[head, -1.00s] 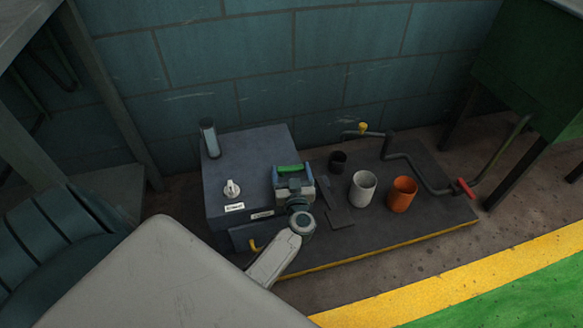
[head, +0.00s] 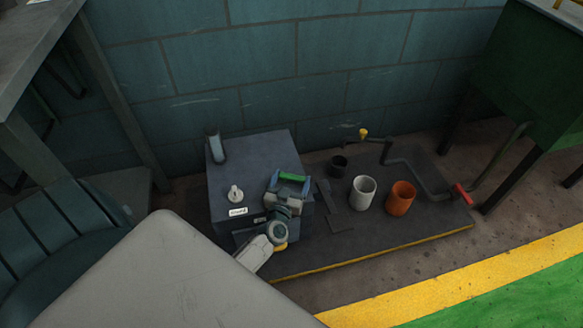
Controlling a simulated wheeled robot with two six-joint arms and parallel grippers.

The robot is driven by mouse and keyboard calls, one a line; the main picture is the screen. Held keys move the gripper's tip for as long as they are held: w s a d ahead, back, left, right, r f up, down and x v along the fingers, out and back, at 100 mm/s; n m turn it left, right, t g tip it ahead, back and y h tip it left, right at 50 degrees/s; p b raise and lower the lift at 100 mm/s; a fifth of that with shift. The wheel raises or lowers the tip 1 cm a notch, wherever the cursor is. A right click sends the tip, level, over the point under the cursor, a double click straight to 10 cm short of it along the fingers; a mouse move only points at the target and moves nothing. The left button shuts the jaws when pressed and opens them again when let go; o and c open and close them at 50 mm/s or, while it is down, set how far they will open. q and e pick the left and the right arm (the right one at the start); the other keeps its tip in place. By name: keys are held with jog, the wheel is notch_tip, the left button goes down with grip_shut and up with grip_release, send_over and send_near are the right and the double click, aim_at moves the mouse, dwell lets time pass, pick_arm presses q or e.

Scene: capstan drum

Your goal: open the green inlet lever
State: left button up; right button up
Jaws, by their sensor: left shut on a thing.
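The green inlet lever (head: 293,178) shows as a short green bar at the right side of the dark box-shaped unit (head: 258,160). My left gripper (head: 289,184) is shut on the green lever, with one finger near each end of the bar. The gripper body and wrist cover the lever's lower part and part of the unit's front right side. My right gripper is not in view.
A grey knob (head: 235,193) and a dark cylinder (head: 216,148) stand on the unit. To the right, a white cup (head: 363,193), an orange cup (head: 401,198) and a black cup (head: 339,166) stand on the dark base plate. Behind them runs a pipe with a red handle (head: 462,194).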

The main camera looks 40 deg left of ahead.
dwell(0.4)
pick_arm(q)
jog(key=o, duration=1.3)
jog(key=p+v, duration=0.2)
jog(key=v, duration=0.8)
jog(key=shift+s+d, duration=0.2)
jog(key=shift+s, duration=0.15)
